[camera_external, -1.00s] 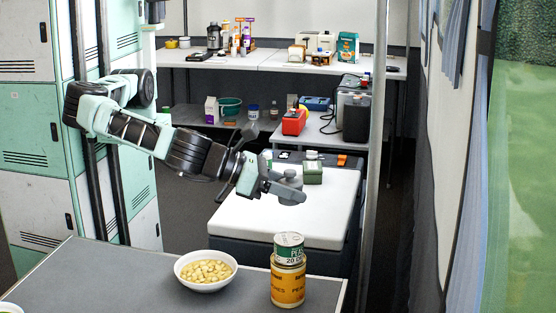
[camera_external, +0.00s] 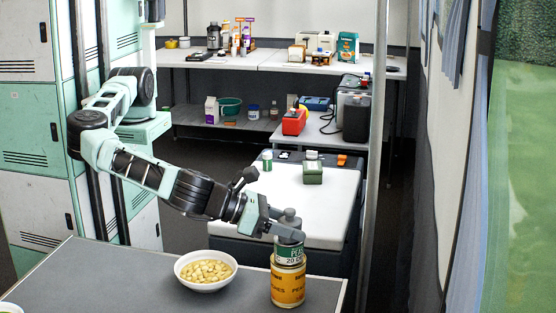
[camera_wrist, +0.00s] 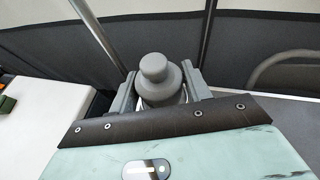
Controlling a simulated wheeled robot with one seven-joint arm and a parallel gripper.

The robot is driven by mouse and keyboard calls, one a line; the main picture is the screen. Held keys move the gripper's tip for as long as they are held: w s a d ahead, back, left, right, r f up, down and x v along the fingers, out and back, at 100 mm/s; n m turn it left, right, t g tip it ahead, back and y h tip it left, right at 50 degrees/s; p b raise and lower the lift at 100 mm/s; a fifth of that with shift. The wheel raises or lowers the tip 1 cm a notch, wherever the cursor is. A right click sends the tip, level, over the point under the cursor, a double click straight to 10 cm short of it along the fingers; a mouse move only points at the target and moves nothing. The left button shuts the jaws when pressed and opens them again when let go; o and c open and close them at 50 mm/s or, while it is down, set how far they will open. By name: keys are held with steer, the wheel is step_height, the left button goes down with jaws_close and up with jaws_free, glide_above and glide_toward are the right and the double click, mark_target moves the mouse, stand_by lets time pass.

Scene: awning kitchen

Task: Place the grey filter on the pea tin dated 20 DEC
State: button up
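The grey filter (camera_external: 291,218) is a dark grey stepped cylinder with a knob on top. My gripper (camera_external: 284,232) is shut on it and holds it upright directly above the pea tin. In the wrist view the filter (camera_wrist: 158,88) sits between the two fingers. The pea tin (camera_external: 290,255), green and white with "20 DEC" on its label, stands on a larger orange tin (camera_external: 288,286) at the right of the grey front table. The near finger hides the filter's underside, so I cannot tell whether it touches the tin's top.
A white bowl of pale yellow pieces (camera_external: 206,283) stands left of the tins on the grey table (camera_external: 130,287). Behind is a white-topped unit (camera_external: 325,190) with a green canister (camera_external: 312,172) and a small green-and-white bottle (camera_external: 267,160). A vertical pole (camera_external: 376,120) stands behind right.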

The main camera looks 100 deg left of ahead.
steer(key=shift+o, duration=1.3)
steer(key=shift+s+d+r, duration=0.1)
steer(key=shift+s+r, duration=0.05)
steer(key=shift+r, duration=0.05)
steer(key=v, duration=1.1)
steer(key=shift+s+b, duration=0.35)
steer(key=shift+b, duration=0.1)
